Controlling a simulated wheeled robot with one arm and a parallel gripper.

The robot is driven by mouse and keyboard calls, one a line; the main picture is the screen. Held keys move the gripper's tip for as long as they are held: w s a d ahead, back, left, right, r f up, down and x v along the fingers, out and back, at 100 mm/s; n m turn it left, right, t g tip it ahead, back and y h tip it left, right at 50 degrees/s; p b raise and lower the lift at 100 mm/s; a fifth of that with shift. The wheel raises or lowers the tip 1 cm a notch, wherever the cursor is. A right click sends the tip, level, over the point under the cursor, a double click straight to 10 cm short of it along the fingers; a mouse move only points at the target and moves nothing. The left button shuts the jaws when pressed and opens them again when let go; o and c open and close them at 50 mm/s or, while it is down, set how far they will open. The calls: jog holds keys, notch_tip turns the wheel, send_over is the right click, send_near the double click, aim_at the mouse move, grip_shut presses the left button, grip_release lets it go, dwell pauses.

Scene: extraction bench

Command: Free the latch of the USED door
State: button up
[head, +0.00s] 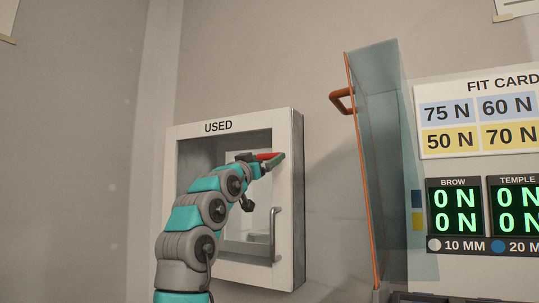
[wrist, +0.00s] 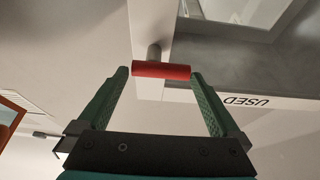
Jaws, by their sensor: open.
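The USED door (head: 287,200) is a white-framed cabinet front with a window, and it looks closed. Its latch (head: 268,156) is a red bar near the upper right of the frame. In the wrist view the red latch (wrist: 161,70) sits on a short grey post, its length running across the gap between my fingertips. My gripper (wrist: 158,76) is open, with one green finger by each end of the bar. The right finger looks very near the bar's end; I cannot tell if it touches. In the head view my gripper (head: 256,159) is at the latch, its fingers partly hidden.
A grey vertical handle (head: 274,232) is on the cabinet's lower right. To the right stands a clear panel (head: 378,150) with an orange edge and an orange handle (head: 341,100). Beyond it are a fit card (head: 480,110) and green displays (head: 455,210).

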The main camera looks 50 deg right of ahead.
aim_at(268, 158)
jog(key=shift+p+x, duration=0.55)
jog(key=shift+x, duration=1.2)
jog(key=shift+f, duration=0.1)
jog(key=shift+c, duration=0.4)
jog(key=c, duration=0.9)
